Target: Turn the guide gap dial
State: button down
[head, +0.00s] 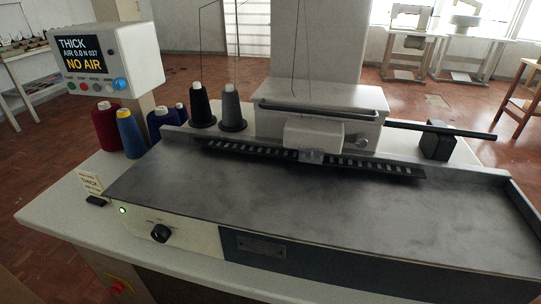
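A black dial (161,233) sits on the light front panel of the station in the head view, left of the dark front section. Small marks around it are too small to read, so I cannot tell its setting or confirm that it is the guide gap dial. The display (82,54) at upper left reads "THICK", "AIR 0.0 N 037" and "NO AIR". A small card (90,183) beside the machine also reads "THICK". My gripper is not in view.
The dark work surface (260,200) is bare. Thread cones, including a red one (107,126), stand at the left. The white machine head (318,115) stands over a slotted dark strip (380,166). A red button (117,287) is low at the front left. Space before the dial looks clear.

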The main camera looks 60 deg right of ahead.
aim_at(161, 233)
jog(key=k+l+u, duration=0.15)
jog(key=k+u, duration=0.2)
jog(key=k, duration=0.15)
jog(key=k+u, duration=0.35)
jog(key=k+j+u, duration=0.15)
jog(key=k+u, duration=0.25)
jog(key=k, duration=0.2)
